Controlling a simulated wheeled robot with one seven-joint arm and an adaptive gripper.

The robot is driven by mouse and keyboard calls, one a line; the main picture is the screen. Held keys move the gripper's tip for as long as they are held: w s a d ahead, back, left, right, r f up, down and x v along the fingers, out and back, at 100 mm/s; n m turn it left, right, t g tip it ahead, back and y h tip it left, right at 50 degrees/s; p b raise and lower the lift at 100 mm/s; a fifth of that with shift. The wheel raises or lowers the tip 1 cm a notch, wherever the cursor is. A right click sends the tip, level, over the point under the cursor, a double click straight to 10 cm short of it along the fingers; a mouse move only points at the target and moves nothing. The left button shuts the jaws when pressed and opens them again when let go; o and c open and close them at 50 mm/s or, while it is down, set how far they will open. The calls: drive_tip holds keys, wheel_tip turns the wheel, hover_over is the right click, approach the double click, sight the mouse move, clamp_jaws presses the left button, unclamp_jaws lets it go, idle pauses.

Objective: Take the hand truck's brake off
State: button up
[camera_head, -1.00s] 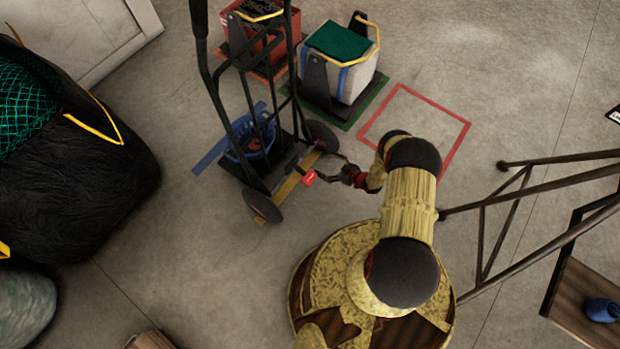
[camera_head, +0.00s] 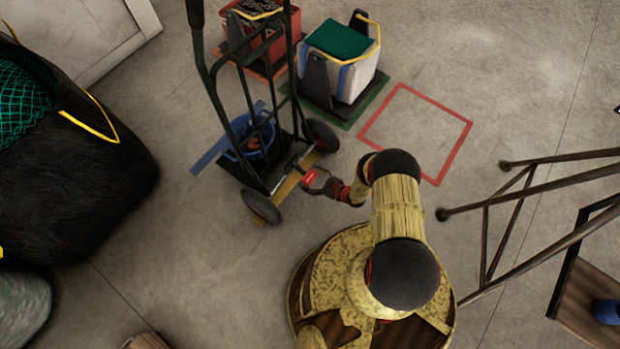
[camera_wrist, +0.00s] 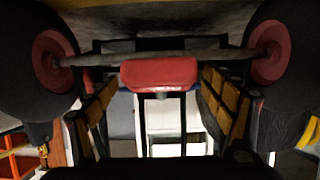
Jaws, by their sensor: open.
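The hand truck (camera_head: 222,118) stands upright with dark tubular handles, two black wheels and a yellow axle bar. Its brake, a small red pedal (camera_head: 309,177), sticks out from the middle of the axle side. In the wrist view the red pedal (camera_wrist: 158,73) is centred between the two red-hubbed wheels, in front of a grey axle rod. My gripper (camera_head: 317,183) is at the pedal, low by the axle. Its yellow-padded fingers (camera_wrist: 160,103) are open, one on each side of the pedal in the picture. I cannot tell whether they touch it.
A blue basket (camera_head: 250,140) sits on the truck's base. A red crate (camera_head: 262,40) and a white bin with green contents (camera_head: 345,62) stand behind. A red floor square (camera_head: 415,132) is empty. A large black net bag (camera_head: 80,190) is left; a metal frame (camera_head: 550,205) is right.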

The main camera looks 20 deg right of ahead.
drive_tip(key=shift+w, duration=0.1)
drive_tip(key=shift+c, duration=1.2)
drive_tip(key=c, duration=1.5)
